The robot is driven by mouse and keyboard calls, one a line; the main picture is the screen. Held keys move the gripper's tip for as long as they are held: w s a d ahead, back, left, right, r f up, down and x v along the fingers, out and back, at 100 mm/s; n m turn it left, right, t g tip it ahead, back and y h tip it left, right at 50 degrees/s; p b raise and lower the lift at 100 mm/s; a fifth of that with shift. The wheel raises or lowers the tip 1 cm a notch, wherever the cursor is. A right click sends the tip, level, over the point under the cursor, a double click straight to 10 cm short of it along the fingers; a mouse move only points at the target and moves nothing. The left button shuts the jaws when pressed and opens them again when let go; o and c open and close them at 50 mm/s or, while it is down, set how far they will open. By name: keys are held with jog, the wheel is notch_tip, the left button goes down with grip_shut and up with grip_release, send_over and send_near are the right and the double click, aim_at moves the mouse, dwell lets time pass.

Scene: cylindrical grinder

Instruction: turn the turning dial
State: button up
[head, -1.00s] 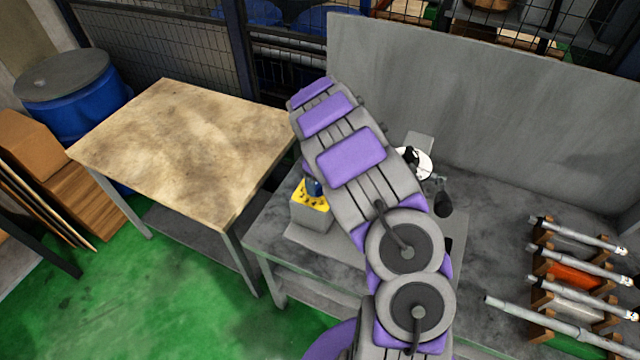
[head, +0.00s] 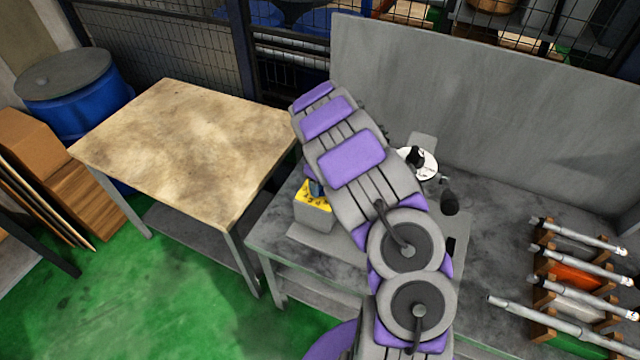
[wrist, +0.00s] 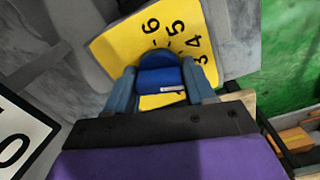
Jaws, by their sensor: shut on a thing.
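The turning dial is a blue knob (wrist: 160,78) on a yellow plate with black numbers (wrist: 117,45); 6, 5, 4 and 3 are readable in the wrist view. My gripper (wrist: 163,84) is shut on the blue knob, one blue-grey finger on each side. In the head view the yellow top sits on a small grey box (head: 314,214) on the grey bench. My arm hides most of the knob there, and only a bit of blue shows at the plate.
A white disc with a black part (head: 418,163) stands behind my arm on the grey bench. Metal shafts (head: 578,236) rest in wooden holders at the right. A wood-topped table (head: 185,145) stands left of the bench. A tall grey panel (head: 480,110) backs the bench.

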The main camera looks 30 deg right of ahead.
jog(key=shift+r, duration=0.1)
jog(key=m, duration=0.2)
jog(key=shift+w+a+m+p, duration=0.1)
jog(key=shift+m+p, duration=0.3)
jog(key=shift+c, duration=0.2)
jog(key=m, duration=0.3)
jog(key=shift+m+p, duration=0.35)
jog(key=shift+m, duration=0.05)
jog(key=m, duration=0.5)
jog(key=shift+p, duration=0.3)
jog(key=shift+m, duration=0.3)
jog(key=o, duration=1)
